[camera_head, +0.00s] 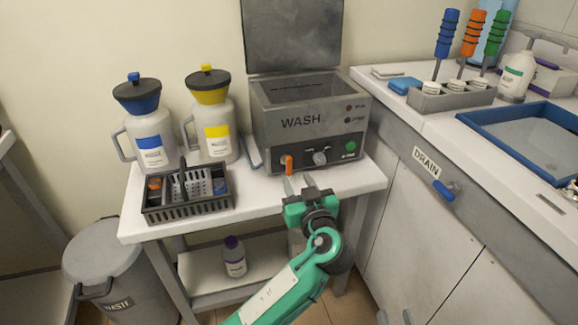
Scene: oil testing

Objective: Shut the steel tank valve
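The steel wash tank (300,122) stands on the white bench with its lid raised. An orange valve handle (288,164) sticks out low on the left of its front face, pointing roughly downward. A grey round knob (320,157) is to its right. My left gripper (300,183), on the green arm, is just below and in front of the orange handle. Its fingers look apart, with nothing seen between them, and no contact with the handle is clear. My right gripper is not in view.
White bench (265,192) carries a black basket (190,207), a blue-topped jug (150,135) and a yellow-topped jug (213,130). A waste bin (110,265) stands at left. The right counter has a blue tray (488,118) and a blue drain handle (443,190).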

